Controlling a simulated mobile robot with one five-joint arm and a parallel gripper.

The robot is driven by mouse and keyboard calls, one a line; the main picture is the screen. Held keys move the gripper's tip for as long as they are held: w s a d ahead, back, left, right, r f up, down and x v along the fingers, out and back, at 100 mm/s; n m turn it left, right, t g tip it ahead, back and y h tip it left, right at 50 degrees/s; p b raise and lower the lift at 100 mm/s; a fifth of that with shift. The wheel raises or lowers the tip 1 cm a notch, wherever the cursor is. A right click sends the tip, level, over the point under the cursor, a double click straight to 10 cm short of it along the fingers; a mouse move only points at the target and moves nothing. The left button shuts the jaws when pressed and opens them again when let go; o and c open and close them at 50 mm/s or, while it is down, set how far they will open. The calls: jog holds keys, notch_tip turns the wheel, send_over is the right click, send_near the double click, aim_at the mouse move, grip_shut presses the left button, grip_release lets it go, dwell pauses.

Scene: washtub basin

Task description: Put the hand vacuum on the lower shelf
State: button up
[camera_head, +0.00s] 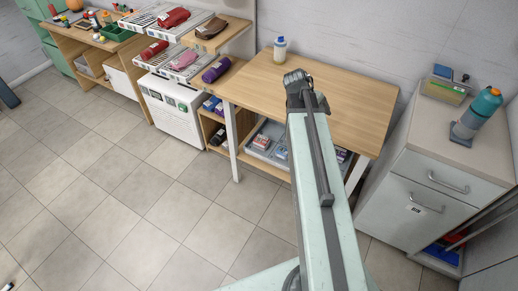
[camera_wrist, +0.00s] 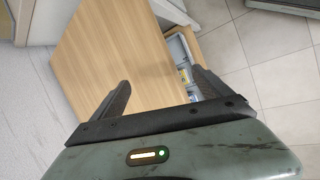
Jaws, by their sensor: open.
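What looks like the hand vacuum, a teal cylinder with an orange end and a grey angled part, is the thing (camera_head: 478,114) standing on the white cabinet at the right in the head view. My gripper (camera_head: 298,82) is over the wooden table, well to the left of it. In the wrist view my gripper (camera_wrist: 160,85) is open, with bare tabletop between its fingers. A lower shelf (camera_head: 274,169) under the wooden table holds a tray of small boxes, partly hidden by my arm. Another low shelf (camera_head: 441,258), at the cabinet's base, holds blue and red things.
The wooden table (camera_head: 345,100) is bare except for a pale bottle (camera_head: 280,50) at its back edge. A clear box (camera_head: 444,87) stands on the cabinet beside the teal thing. Shelves with rolled cloths (camera_head: 217,69) stand left of the table. The tiled floor (camera_head: 130,200) in front is clear.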

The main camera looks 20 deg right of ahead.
jog(key=a+f+m+y, duration=0.1)
jog(key=a+m+y, duration=0.1)
jog(key=a, duration=1.3)
jog(key=s+a+f+m+y, duration=0.1)
jog(key=a+f+m+y, duration=0.1)
jog(key=a, duration=1.4)
jog(key=shift+y, duration=0.8)
jog(key=shift+o, duration=0.6)
jog(key=shift+a+m, duration=0.15)
jog(key=shift+m, duration=0.15)
